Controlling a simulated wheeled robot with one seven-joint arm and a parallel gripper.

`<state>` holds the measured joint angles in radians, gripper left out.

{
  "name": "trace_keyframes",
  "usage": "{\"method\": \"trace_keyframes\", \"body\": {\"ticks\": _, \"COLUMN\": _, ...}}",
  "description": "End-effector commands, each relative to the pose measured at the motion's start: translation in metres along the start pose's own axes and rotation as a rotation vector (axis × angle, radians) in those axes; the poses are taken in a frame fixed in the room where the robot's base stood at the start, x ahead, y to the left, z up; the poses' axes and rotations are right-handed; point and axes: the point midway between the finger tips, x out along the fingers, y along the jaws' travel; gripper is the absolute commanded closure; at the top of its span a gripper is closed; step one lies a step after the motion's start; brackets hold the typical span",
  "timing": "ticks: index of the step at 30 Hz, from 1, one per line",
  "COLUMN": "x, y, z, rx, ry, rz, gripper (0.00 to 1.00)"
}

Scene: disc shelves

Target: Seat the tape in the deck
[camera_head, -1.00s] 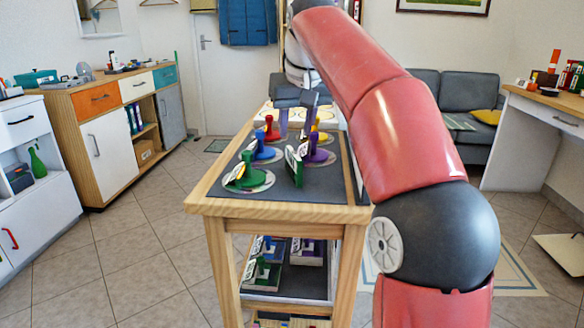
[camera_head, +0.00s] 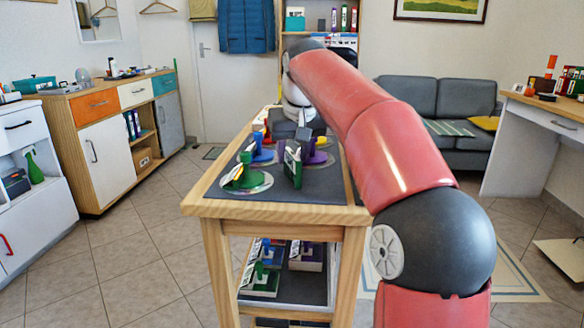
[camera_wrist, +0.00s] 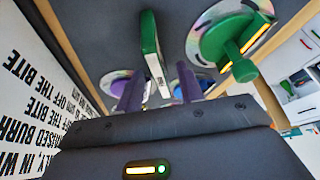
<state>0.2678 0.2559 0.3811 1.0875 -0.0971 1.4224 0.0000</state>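A slim green-and-white case (camera_head: 293,165), perhaps the tape, stands upright on the dark top of the wooden table. It also shows in the wrist view (camera_wrist: 151,45). My gripper (camera_head: 302,142) is low over the table, just above and behind this case in the head view. In the wrist view my two lilac fingers (camera_wrist: 160,90) are apart, with the case showing beyond and between them. I cannot tell whether they touch it. I cannot make out a deck for certain in either view.
Discs with upright knobs surround the case: green (camera_head: 246,178), blue (camera_head: 259,150) and purple (camera_head: 318,154). The green knob is close in the wrist view (camera_wrist: 238,58). A white panel with black lettering (camera_wrist: 35,110) lies left there. A lower shelf (camera_head: 285,285) holds more cases.

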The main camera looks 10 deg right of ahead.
Motion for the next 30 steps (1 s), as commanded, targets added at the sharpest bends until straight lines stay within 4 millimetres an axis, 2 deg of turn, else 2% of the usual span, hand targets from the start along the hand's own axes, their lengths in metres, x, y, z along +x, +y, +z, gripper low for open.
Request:
{"method": "trace_keyframes", "body": {"ticks": 20, "x": 0.0043, "y": -0.0001, "z": 0.0018, "rx": 0.000, "ry": 0.001, "rz": 0.000, "gripper": 0.63}}
{"method": "trace_keyframes", "body": {"ticks": 28, "x": 0.0043, "y": -0.0001, "z": 0.0019, "rx": 0.000, "ry": 0.001, "rz": 0.000, "gripper": 0.98}}
{"method": "trace_keyframes", "body": {"ticks": 30, "x": 0.0043, "y": -0.0001, "z": 0.0019, "rx": 0.000, "ry": 0.001, "rz": 0.000, "gripper": 1.00}}
